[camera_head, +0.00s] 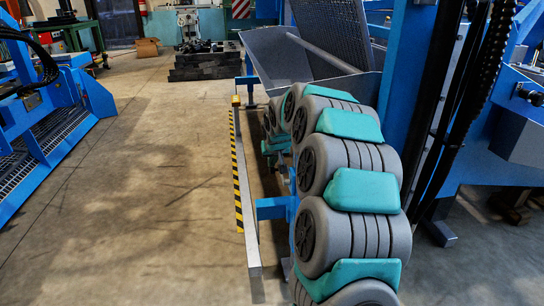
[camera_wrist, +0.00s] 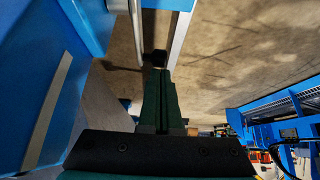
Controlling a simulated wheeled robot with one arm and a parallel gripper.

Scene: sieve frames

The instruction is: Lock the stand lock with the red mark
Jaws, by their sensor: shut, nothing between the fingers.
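In the wrist view, the dark green fingers of my gripper (camera_wrist: 160,74) are closed together and hold nothing. Their tips point toward a small dark block (camera_wrist: 154,58) between two pale metal rails. I cannot tell whether the tips touch the block. No red mark shows clearly on it, so I cannot tell whether it is the stand lock. A blue panel (camera_wrist: 60,40) stands to the left of the fingers.
In the head view, a metal rail with a yellow-black striped strip (camera_head: 237,170) runs along the middle. A grey metal hopper (camera_head: 272,55) stands behind it. A blue machine with a grating (camera_head: 30,165) is at the left. The concrete floor between is clear.

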